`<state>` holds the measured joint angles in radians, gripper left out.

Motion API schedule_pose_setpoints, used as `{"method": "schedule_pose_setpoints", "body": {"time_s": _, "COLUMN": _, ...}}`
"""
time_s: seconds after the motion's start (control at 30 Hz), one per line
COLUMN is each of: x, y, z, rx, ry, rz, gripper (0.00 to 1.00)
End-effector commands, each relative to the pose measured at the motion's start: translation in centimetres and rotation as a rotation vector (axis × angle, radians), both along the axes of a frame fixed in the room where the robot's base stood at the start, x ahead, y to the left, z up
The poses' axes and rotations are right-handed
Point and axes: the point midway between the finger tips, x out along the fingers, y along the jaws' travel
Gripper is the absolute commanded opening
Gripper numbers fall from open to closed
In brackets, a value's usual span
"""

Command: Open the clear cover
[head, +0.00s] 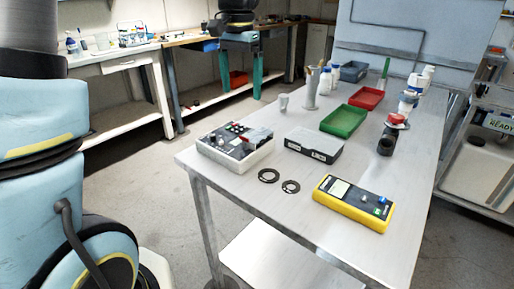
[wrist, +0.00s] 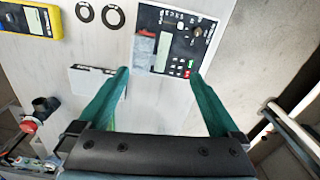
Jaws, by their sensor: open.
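A white box-shaped unit with a dark control panel (head: 232,137) stands at the near left of the table. It also shows in the wrist view (wrist: 183,27), with buttons, a knob and a small display. A pale, see-through piece with a red end (wrist: 145,50) lies along the panel's left side in the wrist view; it looks like the clear cover and appears down. In the head view the cover is hard to make out. My gripper (head: 243,95) is above the unit, teal fingers pointing down. Its fingers (wrist: 159,75) are open and apart, with nothing between them.
A yellow meter (head: 353,202) lies nearer the front. Green (head: 343,121) and red (head: 366,98) trays and several bottles are farther back. The table's left edge is close to the unit.

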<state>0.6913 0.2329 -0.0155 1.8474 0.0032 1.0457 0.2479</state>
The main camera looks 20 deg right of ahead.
Motion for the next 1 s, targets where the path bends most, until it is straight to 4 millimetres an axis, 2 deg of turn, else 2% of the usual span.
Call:
{"method": "schedule_pose_setpoints", "body": {"time_s": 0.03, "x": -0.4, "y": -1.7, "z": -0.5, "rx": 0.002, "ry": 0.001, "rz": -0.047, "gripper": 0.99}}
{"method": "schedule_pose_setpoints", "body": {"time_s": 0.1, "x": -1.0, "y": -3.0, "z": -0.2, "rx": 0.008, "ry": 0.008, "rz": -0.086, "gripper": 0.99}}
{"method": "schedule_pose_setpoints", "body": {"time_s": 0.2, "x": -1.3, "y": -3.7, "z": -0.1, "rx": 0.012, "ry": 0.011, "rz": -0.111, "gripper": 0.99}}
{"method": "schedule_pose_setpoints", "body": {"time_s": 0.37, "x": -1.4, "y": -3.6, "z": -1.7, "rx": 0.016, "ry": 0.015, "rz": -0.111, "gripper": 0.99}}
{"method": "schedule_pose_setpoints", "body": {"time_s": 0.7, "x": -1.4, "y": -3.5, "z": -7.9, "rx": 0.014, "ry": 0.014, "rz": -0.109, "gripper": 0.99}}
{"method": "schedule_pose_setpoints", "body": {"time_s": 0.83, "x": -1.3, "y": -3.6, "z": -9.4, "rx": 0.014, "ry": 0.014, "rz": -0.109, "gripper": 0.99}}
{"method": "schedule_pose_setpoints", "body": {"time_s": 1.0, "x": -1.3, "y": -3.6, "z": -10.4, "rx": 0.012, "ry": 0.011, "rz": -0.109, "gripper": 0.99}}
